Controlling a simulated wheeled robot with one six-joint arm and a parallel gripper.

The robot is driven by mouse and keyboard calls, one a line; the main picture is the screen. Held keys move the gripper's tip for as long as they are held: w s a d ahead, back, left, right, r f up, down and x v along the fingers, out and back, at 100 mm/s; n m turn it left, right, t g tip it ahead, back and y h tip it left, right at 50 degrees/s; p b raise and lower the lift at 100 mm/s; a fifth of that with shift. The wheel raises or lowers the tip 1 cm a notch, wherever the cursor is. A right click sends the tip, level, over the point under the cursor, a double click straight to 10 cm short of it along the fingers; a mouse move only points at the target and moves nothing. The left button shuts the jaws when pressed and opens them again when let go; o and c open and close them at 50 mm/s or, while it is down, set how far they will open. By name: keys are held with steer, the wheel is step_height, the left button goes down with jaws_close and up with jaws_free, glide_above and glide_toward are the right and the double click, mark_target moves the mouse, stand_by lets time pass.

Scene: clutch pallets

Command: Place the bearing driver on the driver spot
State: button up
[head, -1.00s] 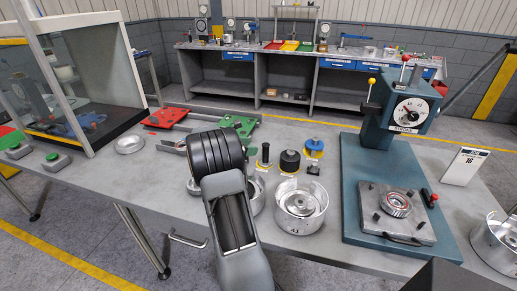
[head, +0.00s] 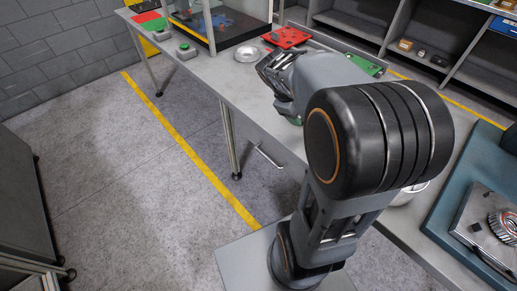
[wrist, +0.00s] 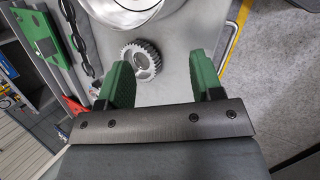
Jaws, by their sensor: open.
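My gripper (wrist: 160,65) has two green fingers standing wide apart in the wrist view, with nothing held between them. It points down at the grey bench. A toothed metal gear ring (wrist: 141,60) lies on the bench, seen between the fingers and closer to the left one. In the head view my own arm covers the middle of the bench. I cannot make out the bearing driver or the driver spot in either current view.
A shiny metal drum (wrist: 135,8) stands just beyond the gear. A round metal dish (head: 247,54), a red plate (head: 287,37) and a green plate (head: 366,65) lie on the bench. The teal press base (head: 462,175) is at right. Open floor is at left.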

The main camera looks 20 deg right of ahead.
steer(key=s+a+m+t+y, duration=0.2)
steer(key=s+a+y, duration=0.1)
steer(key=a, duration=0.5)
steer(key=s+a+f+m+t+y, duration=0.1)
steer(key=s+a+m+t+y, duration=0.1)
steer(key=a, duration=0.7)
steer(key=shift+s+f+m+y, duration=0.15)
steer(key=shift+s+m+y, duration=0.35)
steer(key=shift+s+m, duration=0.5)
steer(key=shift+s, duration=0.2)
step_height(320, 180, up, 4)
steer(key=p, duration=0.3)
